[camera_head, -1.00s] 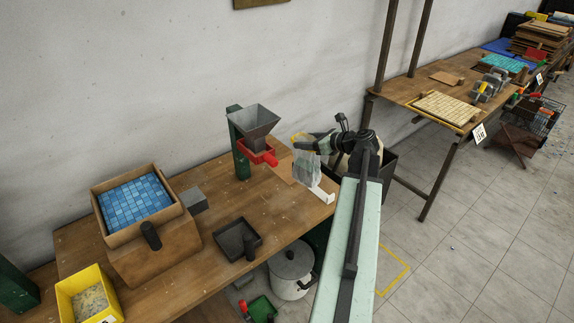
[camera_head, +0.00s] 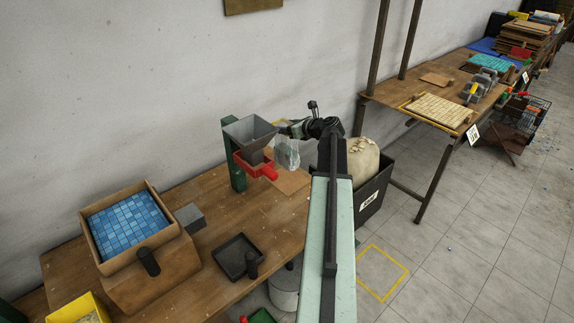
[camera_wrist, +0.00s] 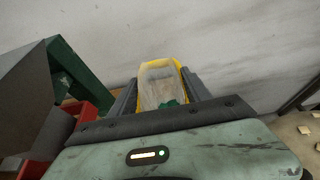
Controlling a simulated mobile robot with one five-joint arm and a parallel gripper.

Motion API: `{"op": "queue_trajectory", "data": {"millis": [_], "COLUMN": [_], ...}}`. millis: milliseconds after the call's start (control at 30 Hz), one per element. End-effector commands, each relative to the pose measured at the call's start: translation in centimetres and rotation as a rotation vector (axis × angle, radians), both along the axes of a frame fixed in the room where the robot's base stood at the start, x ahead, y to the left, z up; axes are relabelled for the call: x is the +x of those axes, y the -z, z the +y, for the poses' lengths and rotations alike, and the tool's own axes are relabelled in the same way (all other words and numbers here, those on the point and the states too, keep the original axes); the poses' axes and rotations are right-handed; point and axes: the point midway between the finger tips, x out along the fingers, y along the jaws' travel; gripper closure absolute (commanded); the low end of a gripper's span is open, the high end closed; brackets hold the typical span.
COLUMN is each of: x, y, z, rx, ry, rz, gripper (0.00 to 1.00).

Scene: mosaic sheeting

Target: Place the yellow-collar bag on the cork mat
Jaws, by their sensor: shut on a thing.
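The yellow-collar bag (camera_head: 287,153) is a clear, pale bag hanging from my gripper (camera_head: 283,126) in the head view. In the wrist view the bag (camera_wrist: 158,92) sits between the two dark fingers of my gripper (camera_wrist: 163,84), with its yellow collar around the top and sides. The gripper is shut on it. A tan square, seemingly the cork mat (camera_head: 293,182), lies on the bench beside the funnel stand. The bag overlaps the mat's far part in the head view; its height above the mat is unclear. My arm hides the bench to the right.
A grey funnel (camera_head: 249,133) with a red clamp (camera_head: 255,167) on a green post stands just left of the bag. A black tray (camera_head: 236,257) and a box of blue tiles (camera_head: 130,228) are farther left. A dark bin (camera_head: 372,196) with a sack stands right of the bench.

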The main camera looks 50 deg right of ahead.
Motion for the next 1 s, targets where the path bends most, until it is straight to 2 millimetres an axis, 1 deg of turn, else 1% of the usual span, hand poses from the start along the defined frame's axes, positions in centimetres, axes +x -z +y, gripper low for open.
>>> {"op": "queue_trajectory", "data": {"millis": [33, 133, 200, 367, 600, 833, 967, 1000], "x": [-0.2, -0.3, -0.4, -0.5, -0.5, -0.5, -0.5, -0.6], "y": [2.2, 4.4, 5.1, 5.0, 8.8, 8.4, 8.8, 8.8], "z": [-0.2, -0.4, -0.5, -0.6, -0.6, -0.6, -0.6, -0.6], "rx": [0.0, 0.0, 0.0, 0.001, 0.001, 0.001, 0.0, 0.0], "ry": [0.003, 0.007, 0.008, 0.009, 0.009, 0.009, 0.01, 0.01], "rz": [0.0, 0.0, 0.0, -0.001, 0.0, 0.0, 0.0, 0.0], "gripper": [1.0, 1.0, 1.0, 1.0, 1.0, 1.0, 1.0, 0.41]}}
